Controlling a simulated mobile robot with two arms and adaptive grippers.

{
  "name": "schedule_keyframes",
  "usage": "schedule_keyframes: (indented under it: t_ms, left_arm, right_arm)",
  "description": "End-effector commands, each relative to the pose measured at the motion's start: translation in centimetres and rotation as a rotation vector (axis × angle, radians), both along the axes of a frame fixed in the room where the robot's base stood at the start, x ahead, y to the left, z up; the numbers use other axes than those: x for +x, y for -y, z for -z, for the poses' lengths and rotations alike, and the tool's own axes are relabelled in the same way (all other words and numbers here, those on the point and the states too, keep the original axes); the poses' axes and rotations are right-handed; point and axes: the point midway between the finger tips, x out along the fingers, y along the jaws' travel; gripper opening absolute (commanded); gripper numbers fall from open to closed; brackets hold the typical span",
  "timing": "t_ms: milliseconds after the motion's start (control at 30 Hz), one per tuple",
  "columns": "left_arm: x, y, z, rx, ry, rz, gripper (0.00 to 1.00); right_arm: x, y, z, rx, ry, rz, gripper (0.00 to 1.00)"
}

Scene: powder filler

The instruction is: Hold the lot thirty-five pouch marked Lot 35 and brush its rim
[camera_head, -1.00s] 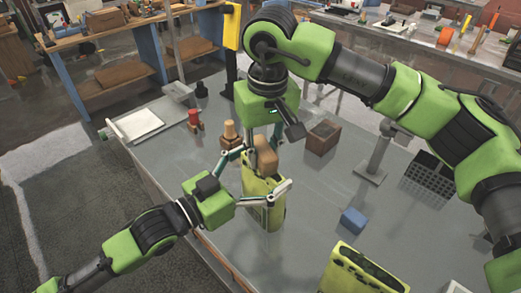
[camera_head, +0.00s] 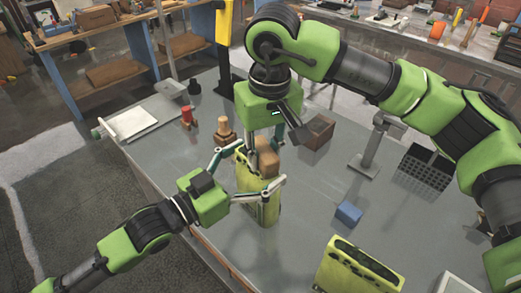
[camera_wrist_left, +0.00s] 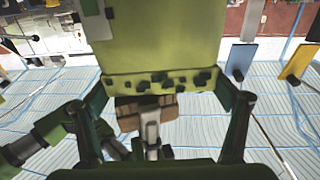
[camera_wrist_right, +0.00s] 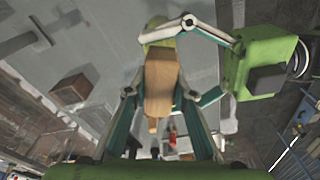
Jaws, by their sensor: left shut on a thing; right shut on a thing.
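A yellow-green pouch (camera_head: 258,206) stands upright on the grey table. My left gripper (camera_head: 247,176) is shut on it, one finger on each side. The pouch fills the upper middle of the left wrist view (camera_wrist_left: 160,40), with dark clumps along a band. My right gripper (camera_head: 264,142) is shut on a brown wooden brush (camera_head: 267,163) at the pouch's rim. The brush also shows in the right wrist view (camera_wrist_right: 160,82); its bristles are hidden, and contact cannot be told. A second yellow-green pouch (camera_head: 350,277) stands at the front. No lot marking is readable.
A blue block (camera_head: 348,213) lies right of the held pouch. Behind stand a wooden peg-like piece (camera_head: 224,132), a red piece (camera_head: 187,117) and a brown box (camera_head: 317,130). A grey stand (camera_head: 371,145) and a dark rack (camera_head: 426,168) are at the right.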

Motion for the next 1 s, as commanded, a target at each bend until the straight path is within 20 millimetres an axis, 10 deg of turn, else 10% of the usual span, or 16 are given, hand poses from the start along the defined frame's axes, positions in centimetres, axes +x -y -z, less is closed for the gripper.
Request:
schedule_keyframes:
  t_ms: [1000]
  left_arm:
    - [0.4, -0.4, 0.1, 0.006, 0.001, -0.010, 0.85]
  right_arm:
    - [-2.0, 1.8, 0.4, -0.009, -0.009, 0.001, 0.00]
